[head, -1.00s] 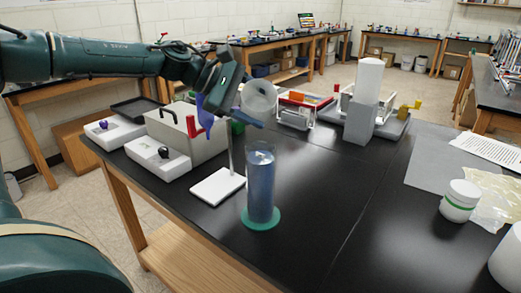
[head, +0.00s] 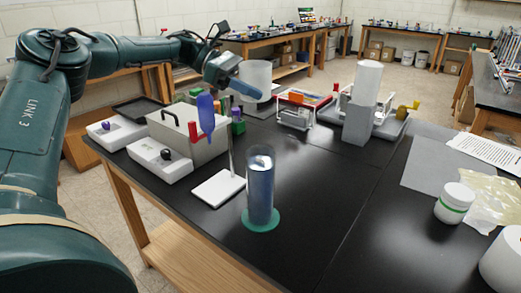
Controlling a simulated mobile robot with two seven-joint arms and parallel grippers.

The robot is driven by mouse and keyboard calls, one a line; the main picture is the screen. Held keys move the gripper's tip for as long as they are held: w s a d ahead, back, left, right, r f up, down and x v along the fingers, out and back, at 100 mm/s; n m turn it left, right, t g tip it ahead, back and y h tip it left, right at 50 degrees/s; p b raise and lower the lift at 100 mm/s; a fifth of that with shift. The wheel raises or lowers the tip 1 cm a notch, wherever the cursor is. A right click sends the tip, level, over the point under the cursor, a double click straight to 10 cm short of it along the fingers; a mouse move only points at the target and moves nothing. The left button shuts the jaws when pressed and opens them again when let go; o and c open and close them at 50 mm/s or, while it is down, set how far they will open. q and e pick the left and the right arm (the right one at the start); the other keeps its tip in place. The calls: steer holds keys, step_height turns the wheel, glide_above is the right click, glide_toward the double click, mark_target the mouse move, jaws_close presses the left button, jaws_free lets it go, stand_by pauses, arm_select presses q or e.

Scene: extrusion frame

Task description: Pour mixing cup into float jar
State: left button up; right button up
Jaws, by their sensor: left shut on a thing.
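The float jar (head: 261,190) is a tall clear cylinder with bluish liquid, upright on a round green base on the black table. The mixing cup (head: 257,78) is a pale, translucent cup, held about upright above the table, behind the jar and slightly left of it. My left gripper (head: 243,88), with blue fingers, comes from the left and is shut on the cup. The cup's contents cannot be seen. The cup and the jar are apart. My right gripper is not in view.
A white-based stand with a thin rod (head: 219,188) is just left of the jar. A grey box with a black handle (head: 190,138) stands farther left. The table right of the float jar is clear.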

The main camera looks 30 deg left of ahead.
mark_target(270, 69)
arm_select(q)
steer(key=shift+w+r, duration=0.1)
steer(key=shift+r, duration=0.1)
step_height(270, 69, up, 5)
steer(key=shift+f+p, duration=0.1)
steer(key=shift+p, duration=0.8)
